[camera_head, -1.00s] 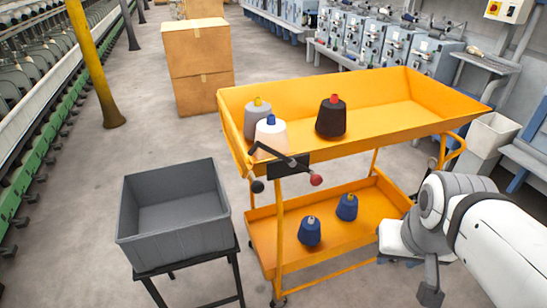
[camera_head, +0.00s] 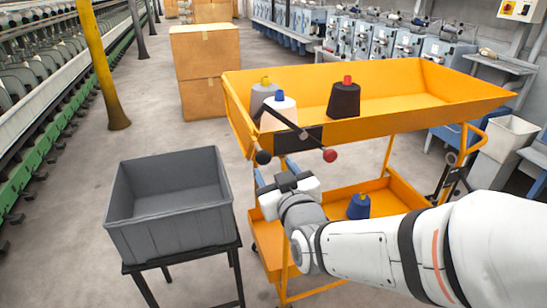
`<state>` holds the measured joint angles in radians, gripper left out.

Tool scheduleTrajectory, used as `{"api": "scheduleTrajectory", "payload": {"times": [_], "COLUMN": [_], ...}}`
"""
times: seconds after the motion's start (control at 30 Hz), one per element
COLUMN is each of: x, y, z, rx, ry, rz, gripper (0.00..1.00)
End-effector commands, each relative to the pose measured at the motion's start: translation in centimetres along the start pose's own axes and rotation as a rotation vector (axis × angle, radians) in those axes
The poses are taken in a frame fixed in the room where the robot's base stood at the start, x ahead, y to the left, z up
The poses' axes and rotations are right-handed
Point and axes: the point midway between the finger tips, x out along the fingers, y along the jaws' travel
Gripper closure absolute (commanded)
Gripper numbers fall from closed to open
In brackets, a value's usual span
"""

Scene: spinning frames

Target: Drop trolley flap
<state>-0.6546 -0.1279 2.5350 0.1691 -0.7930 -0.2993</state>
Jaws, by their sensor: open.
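The orange trolley (camera_head: 400,122) stands ahead; its upper tray has raised walls and holds a grey cone (camera_head: 259,97), a white cone (camera_head: 279,112) and a dark cone (camera_head: 344,99). At the tray's near left corner is a dark lever (camera_head: 290,123) with a red ball (camera_head: 330,155) at its right end. A black ball (camera_head: 263,157) is to its left, and a black plate (camera_head: 312,138) is behind it. I cannot tell which wall is the flap. My gripper (camera_head: 275,170) is open and empty, just below the lever and balls in the picture; contact cannot be told.
A grey bin (camera_head: 170,228) on a black stand is left of the trolley. A blue cone (camera_head: 358,207) is on the lower shelf, partly covered by my arm. Cardboard boxes (camera_head: 206,93) stand behind. A yellow post (camera_head: 100,65) is at left. Floor between is clear.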

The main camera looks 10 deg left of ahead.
Motion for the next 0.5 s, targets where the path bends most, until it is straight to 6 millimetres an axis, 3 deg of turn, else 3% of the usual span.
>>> {"api": "scheduleTrajectory", "payload": {"times": [0.1,0.5], "x": [0.2,2.2], "y": [-0.8,-0.8], "z": [-0.1,-1.0], "rx": [-0.008,-0.012], "ry": [0.044,0.046], "rz": [-0.004,-0.002], "gripper": [0.45,0.45]}}
